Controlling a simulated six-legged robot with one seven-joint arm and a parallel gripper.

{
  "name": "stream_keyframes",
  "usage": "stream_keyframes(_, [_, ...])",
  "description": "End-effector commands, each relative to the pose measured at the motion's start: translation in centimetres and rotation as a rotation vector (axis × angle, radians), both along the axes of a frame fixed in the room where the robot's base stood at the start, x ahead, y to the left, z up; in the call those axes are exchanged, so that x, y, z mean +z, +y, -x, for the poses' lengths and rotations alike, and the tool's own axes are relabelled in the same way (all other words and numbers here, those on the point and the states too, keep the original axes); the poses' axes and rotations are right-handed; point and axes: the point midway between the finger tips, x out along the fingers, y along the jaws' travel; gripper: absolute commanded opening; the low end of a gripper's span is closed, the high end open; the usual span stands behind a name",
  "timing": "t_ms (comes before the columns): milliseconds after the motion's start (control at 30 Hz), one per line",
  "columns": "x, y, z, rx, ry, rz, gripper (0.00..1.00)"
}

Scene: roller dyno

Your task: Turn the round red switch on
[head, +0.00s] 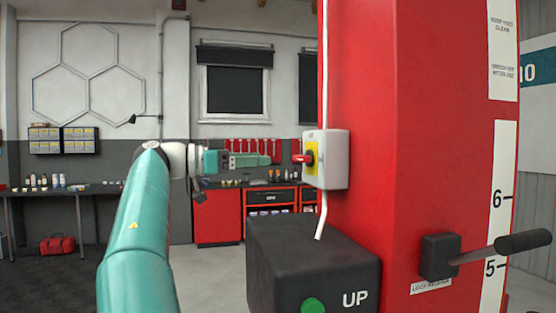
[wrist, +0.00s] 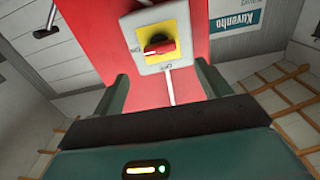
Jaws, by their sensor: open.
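The round red switch (head: 304,158) sits on a yellow plate on a pale grey box fixed to the red post. In the wrist view the red switch (wrist: 160,48) shows on its yellow plate, its handle lying roughly crosswise; small labels beside and below it are hard to read. My gripper (head: 272,160) is to the left of the switch in the head view, pointing at it, apparently a short way off. In the wrist view my gripper (wrist: 163,80) is open, its fingers apart and empty, with the switch beyond the gap.
The red post (head: 365,80) fills the right side. A black box (head: 310,262) with a green button marked UP stands below the switch. A black-handled lever (head: 490,250) sticks out at right. A conduit (head: 321,215) runs down from the switch box.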

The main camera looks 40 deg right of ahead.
Motion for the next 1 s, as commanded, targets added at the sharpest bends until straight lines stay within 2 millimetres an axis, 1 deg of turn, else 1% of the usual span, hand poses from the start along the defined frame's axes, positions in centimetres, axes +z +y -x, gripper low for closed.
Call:
stream_keyframes(33, [0.0,0.9,-0.6,0.002,0.001,0.003,0.76])
stream_keyframes(100, [0.0,2.0,-1.2,0.002,0.001,0.003,0.76])
stream_keyframes(200, [0.0,3.0,-1.7,0.001,0.000,0.002,0.76])
stream_keyframes(300, [0.0,3.6,-2.0,0.000,0.000,0.001,0.76])
stream_keyframes(1000, [0.0,3.8,-2.1,0.000,0.000,0.001,0.76])
